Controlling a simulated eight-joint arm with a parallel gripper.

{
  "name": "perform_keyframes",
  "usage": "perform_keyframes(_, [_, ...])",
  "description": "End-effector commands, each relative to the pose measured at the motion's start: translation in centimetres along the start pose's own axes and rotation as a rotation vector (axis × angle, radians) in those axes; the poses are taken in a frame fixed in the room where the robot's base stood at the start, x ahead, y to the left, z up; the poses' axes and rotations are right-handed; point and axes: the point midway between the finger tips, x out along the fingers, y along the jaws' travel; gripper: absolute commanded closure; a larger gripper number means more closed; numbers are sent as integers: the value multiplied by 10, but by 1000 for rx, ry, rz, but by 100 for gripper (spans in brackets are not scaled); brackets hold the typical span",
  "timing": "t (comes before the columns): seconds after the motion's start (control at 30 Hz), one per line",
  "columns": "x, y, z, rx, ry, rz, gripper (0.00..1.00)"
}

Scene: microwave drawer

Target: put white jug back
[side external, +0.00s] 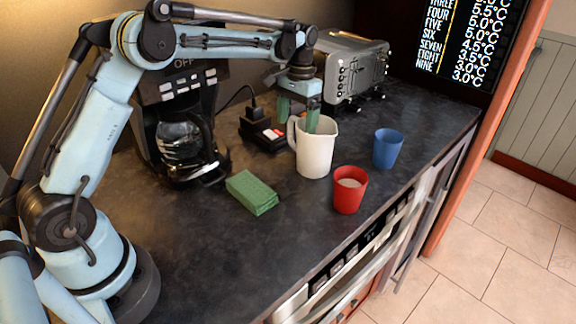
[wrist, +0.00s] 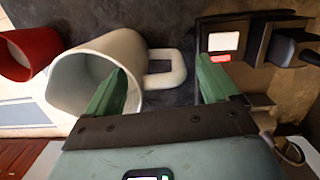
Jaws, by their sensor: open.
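The white jug (side external: 315,153) stands upright on the dark counter in the side view, its handle toward the left. In the wrist view I see into the open mouth of the jug (wrist: 82,88), with its handle on the right side. My gripper (side external: 298,118) is at the jug's rim, pointing down. Its green fingers (wrist: 160,88) are apart: one overlaps the jug's mouth and the other is out beyond the handle. The handle (wrist: 168,68) lies between the two fingers in that view. Whether any finger touches the jug is unclear.
A red cup (side external: 349,190) with pale contents and a blue cup (side external: 387,148) stand right of the jug, near the counter's front edge. A green block (side external: 252,192), coffee maker (side external: 185,140), black power unit (side external: 264,134) and toaster (side external: 352,68) surround it. The counter's front-left is clear.

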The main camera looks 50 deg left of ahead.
Motion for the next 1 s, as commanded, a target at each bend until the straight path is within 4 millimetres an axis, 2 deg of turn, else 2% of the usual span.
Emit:
perform_keyframes(0.3, [-56, 0, 0, 0, 0, 0, 13])
perform_keyframes(0.5, [-86, 0, 0, 0, 0, 0, 13])
perform_keyframes(0.7, [-103, 0, 0, 0, 0, 0, 13])
perform_keyframes(0.87, [-110, 0, 1, 0, 3, 0, 13])
perform_keyframes(1.0, [-119, 5, 8, 3, 35, -4, 13])
